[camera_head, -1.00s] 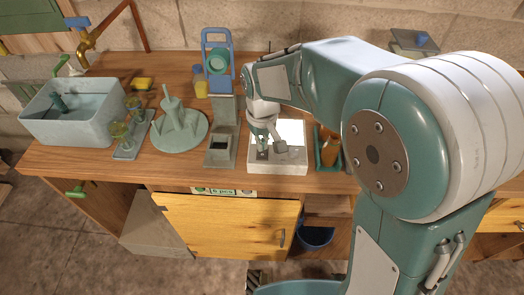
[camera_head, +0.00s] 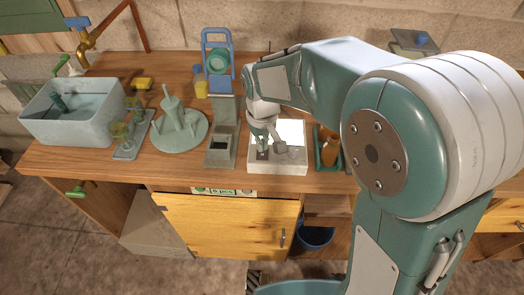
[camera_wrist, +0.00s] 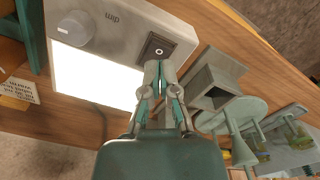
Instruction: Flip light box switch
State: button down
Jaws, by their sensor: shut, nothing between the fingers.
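The light box (camera_head: 277,168) is a white box on the wooden worktop, with a bright glowing panel. In the wrist view the light box (camera_wrist: 178,28) shows its lit panel (camera_wrist: 95,75), a round knob (camera_wrist: 74,29) beside lettering that reads "dim", and a dark rocker switch (camera_wrist: 157,47) with a round mark. My gripper (camera_wrist: 157,66) is shut and empty, its fingertips right at the near edge of the switch. Whether they touch it I cannot tell. In the head view my gripper (camera_head: 263,147) is over the left part of the box, partly covering it.
Left of the box stands a grey holder (camera_head: 221,152), then a round green-grey stand (camera_head: 180,132) with upright posts. A green rack with a brown bottle (camera_head: 329,150) stands close on the right. A grey basin (camera_head: 78,118) is at far left.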

aim_at(262, 154)
jog(key=shift+f, duration=1.25)
dwell(0.8)
jog(key=shift+r, duration=3.5)
jog(key=shift+r, duration=0.1)
jog(key=s+d+r+m+t, duration=0.2)
jog(key=s+d+r+m, duration=0.1)
jog(key=s+d, duration=0.5)
jog(key=s+d+r+m+t, duration=0.3)
jog(key=s+d+r, duration=0.1)
jog(key=s+d, duration=0.5)
jog(key=shift+d+r+t, duration=0.3)
jog(key=shift+d+r, duration=0.05)
jog(key=shift+d, duration=0.15)
